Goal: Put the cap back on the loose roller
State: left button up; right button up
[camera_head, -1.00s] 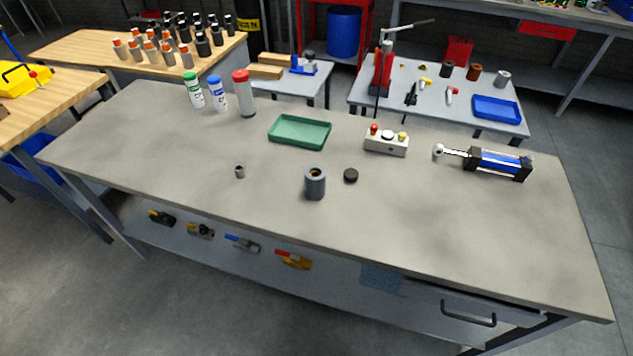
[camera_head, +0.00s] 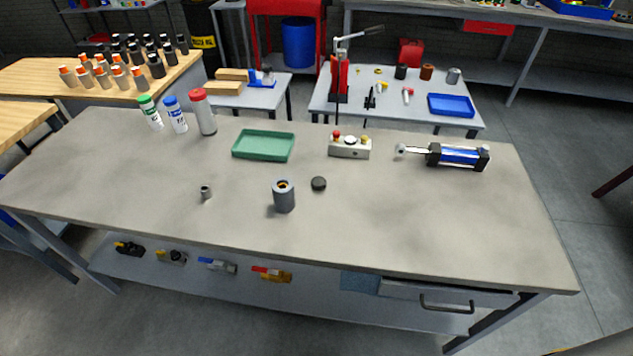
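A grey cylindrical roller (camera_head: 284,197) stands upright on the grey workbench (camera_head: 400,220), near its front middle. Its top shows a ring with a dark centre. A small dark round cap (camera_head: 318,184) lies on the bench just right of the roller, apart from it. A smaller grey metal sleeve (camera_head: 205,192) stands to the left of the roller. Neither of my grippers shows in the head view.
A green tray (camera_head: 263,146), a button box (camera_head: 349,147) and a blue cylinder with a rod (camera_head: 456,156) stand behind. Several bottles (camera_head: 203,112) are at the back left. The bench's front and right are clear. Valves (camera_head: 272,274) lie on the lower shelf.

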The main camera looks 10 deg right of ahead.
aim_at(284, 200)
jog(key=k, duration=1.35)
jog(key=u, duration=0.4)
jog(key=i, duration=0.5)
jog(key=u, duration=0.75)
jog(key=i, duration=0.85)
jog(key=z, duration=0.65)
jog(key=i, duration=0.5)
jog(key=z, duration=0.45)
